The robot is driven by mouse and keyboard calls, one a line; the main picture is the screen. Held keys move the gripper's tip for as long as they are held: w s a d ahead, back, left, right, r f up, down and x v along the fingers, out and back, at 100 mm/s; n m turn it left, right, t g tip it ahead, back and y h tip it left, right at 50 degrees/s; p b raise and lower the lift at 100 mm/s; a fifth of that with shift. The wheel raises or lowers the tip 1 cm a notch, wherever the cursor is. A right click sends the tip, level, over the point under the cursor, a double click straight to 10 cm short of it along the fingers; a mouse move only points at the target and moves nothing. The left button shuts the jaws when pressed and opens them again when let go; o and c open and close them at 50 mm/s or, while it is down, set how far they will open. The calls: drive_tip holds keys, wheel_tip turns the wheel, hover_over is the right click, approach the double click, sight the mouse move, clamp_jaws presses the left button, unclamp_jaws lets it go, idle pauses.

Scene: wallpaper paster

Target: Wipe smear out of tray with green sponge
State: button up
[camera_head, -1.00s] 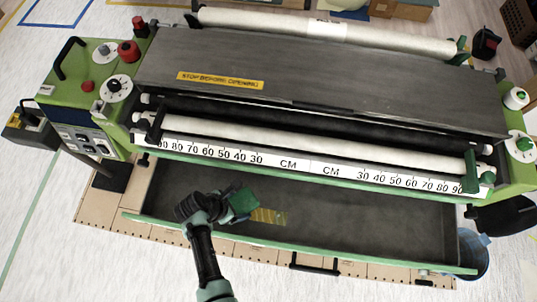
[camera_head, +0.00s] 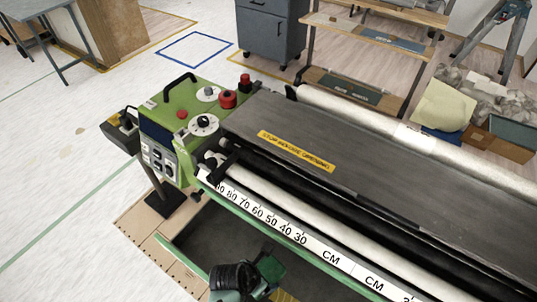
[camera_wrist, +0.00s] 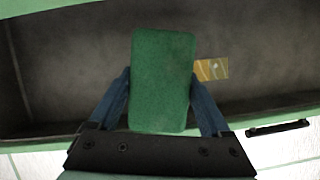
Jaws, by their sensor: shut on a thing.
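The green sponge (camera_wrist: 163,82) is held between the two blue fingers of my gripper (camera_wrist: 160,88). In the head view the sponge (camera_head: 270,267) shows beside my dark wrist, over the tray's left part. The tray (camera_head: 215,238) is a dark grey trough with a green rim, below the machine's ruler. The yellow-orange smear (camera_wrist: 212,69) lies on the tray floor, just right of the sponge in the wrist view. Part of it may be hidden behind the sponge. In the head view only a bit of the smear (camera_head: 283,296) shows at the bottom edge. I cannot tell whether the sponge touches the floor.
The machine's ruler bar (camera_head: 290,240) and white roller (camera_head: 290,205) overhang the tray's back. The green control box (camera_head: 190,125) stands at the left. A black handle (camera_wrist: 278,128) is on the tray's front. Shelves (camera_head: 370,50) and a grey cabinet (camera_head: 270,35) stand behind.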

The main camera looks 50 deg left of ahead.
drive_tip(key=shift+a+r+p, duration=0.1)
drive_tip(key=shift+r+p, duration=0.1)
drive_tip(key=shift+p, duration=0.25)
wheel_tip(320, 180, down, 7)
drive_tip(key=b, duration=0.4)
drive_tip(key=shift+r, duration=0.1)
drive_tip(key=shift+s+f, duration=0.1)
drive_tip(key=shift+f, duration=1.35)
idle(2.1)
drive_tip(key=shift+r, duration=0.15)
idle(0.8)
idle(0.4)
idle(0.3)
drive_tip(key=shift+d, duration=0.55)
drive_tip(key=shift+r, duration=0.1)
